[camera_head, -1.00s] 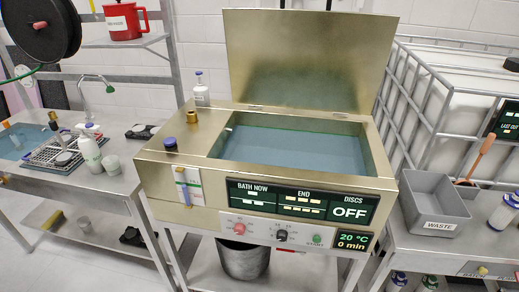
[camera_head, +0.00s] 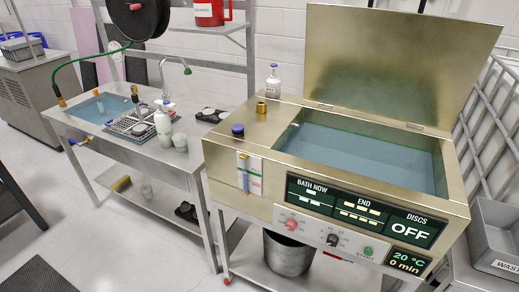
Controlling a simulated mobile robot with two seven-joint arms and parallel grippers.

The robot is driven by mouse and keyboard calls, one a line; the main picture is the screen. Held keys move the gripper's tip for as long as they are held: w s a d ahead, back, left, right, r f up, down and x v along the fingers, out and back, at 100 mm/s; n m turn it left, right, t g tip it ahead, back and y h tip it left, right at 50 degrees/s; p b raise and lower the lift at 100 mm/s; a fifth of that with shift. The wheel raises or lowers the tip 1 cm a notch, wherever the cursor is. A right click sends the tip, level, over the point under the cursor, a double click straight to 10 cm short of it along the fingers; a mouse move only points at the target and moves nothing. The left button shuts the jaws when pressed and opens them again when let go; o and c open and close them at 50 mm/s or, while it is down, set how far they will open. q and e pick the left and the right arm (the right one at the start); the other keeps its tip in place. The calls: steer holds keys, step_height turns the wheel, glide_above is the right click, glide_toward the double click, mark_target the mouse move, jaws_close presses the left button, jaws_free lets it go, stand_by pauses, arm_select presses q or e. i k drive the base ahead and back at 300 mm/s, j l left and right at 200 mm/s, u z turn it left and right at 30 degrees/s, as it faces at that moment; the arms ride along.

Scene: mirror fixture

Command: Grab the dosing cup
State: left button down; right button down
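A small pale cup (camera_head: 180,142), which looks like the dosing cup, stands upright on the left steel table (camera_head: 95,140). It is right beside a white bottle (camera_head: 163,127), near the table's right front corner. I cannot read any label on it or see whether it holds anything. Neither of my grippers is in view.
A wire rack (camera_head: 130,124) and a sink basin (camera_head: 100,107) are left of the bottle. A brass-coloured bath machine (camera_head: 232,160) with its lid (camera_head: 400,65) raised stands to the right. The floor (camera_head: 130,240) in front of the left table is clear.

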mark_target(179, 139)
steer(key=i+j, duration=0.2)
steer(key=j, duration=0.15)
steer(key=i+j, duration=0.15)
steer(key=j, duration=0.2)
steer(key=i+j, duration=0.2)
steer(key=j, duration=0.15)
steer(key=i+j, duration=0.15)
steer(key=j, duration=0.2)
steer(key=i+j, duration=0.2)
steer(key=j, duration=0.15)
